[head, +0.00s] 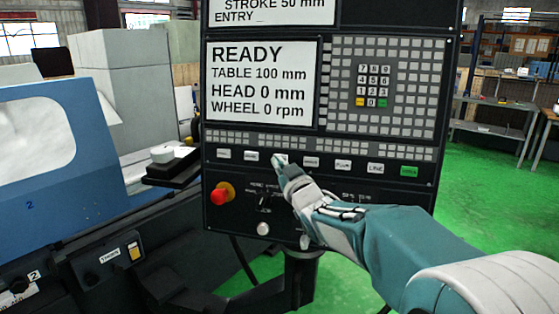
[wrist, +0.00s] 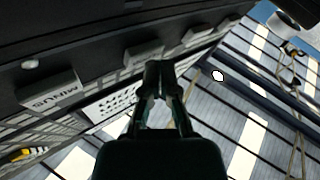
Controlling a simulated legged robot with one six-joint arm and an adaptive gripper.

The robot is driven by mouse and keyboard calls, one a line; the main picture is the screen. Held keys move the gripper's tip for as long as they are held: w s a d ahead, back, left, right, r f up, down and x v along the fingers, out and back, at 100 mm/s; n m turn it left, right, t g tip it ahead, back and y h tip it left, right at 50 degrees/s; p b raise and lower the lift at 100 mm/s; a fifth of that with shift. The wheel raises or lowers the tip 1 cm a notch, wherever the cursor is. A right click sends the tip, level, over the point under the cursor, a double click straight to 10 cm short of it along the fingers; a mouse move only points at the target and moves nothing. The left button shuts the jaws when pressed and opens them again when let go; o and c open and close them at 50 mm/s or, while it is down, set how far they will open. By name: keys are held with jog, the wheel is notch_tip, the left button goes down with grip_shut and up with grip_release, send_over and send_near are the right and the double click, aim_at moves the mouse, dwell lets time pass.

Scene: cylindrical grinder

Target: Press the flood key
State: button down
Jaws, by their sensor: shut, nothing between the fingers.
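The control panel (head: 432,120) has a row of labelled keys below its screen. Most are white and a green key (head: 409,171) ends the row at the right. A white key (head: 343,165) right of the middle has a blurred label that may read FLOOD; I cannot be sure. In the wrist view my shut, empty gripper (wrist: 160,80) points at the panel's underside-angled face, near protruding keys. Contact with a key cannot be told.
A red emergency knob (head: 221,194) and small switches sit under the key row. The screen (head: 262,85) reads READY, wheel 0 rpm. The blue machine cover (head: 55,150) stands at left. Green floor (head: 475,215) is clear at right, with a bench (head: 485,130) behind.

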jog(key=shift+w+d+f, duration=0.1)
jog(key=shift+w+d, duration=0.1)
jog(key=shift+w, duration=0.3)
dwell(1.0)
jog(key=shift+s+a, duration=0.3)
jog(key=shift+s, duration=0.6)
jog(key=shift+s+r, duration=0.15)
jog(key=shift+r, duration=0.05)
jog(key=s, duration=0.1)
jog(key=s+a, duration=0.1)
jog(key=s, duration=0.2)
jog(key=shift+s+a+r, duration=0.15)
jog(key=shift+s+r, duration=0.15)
jog(key=shift+r, duration=0.1)
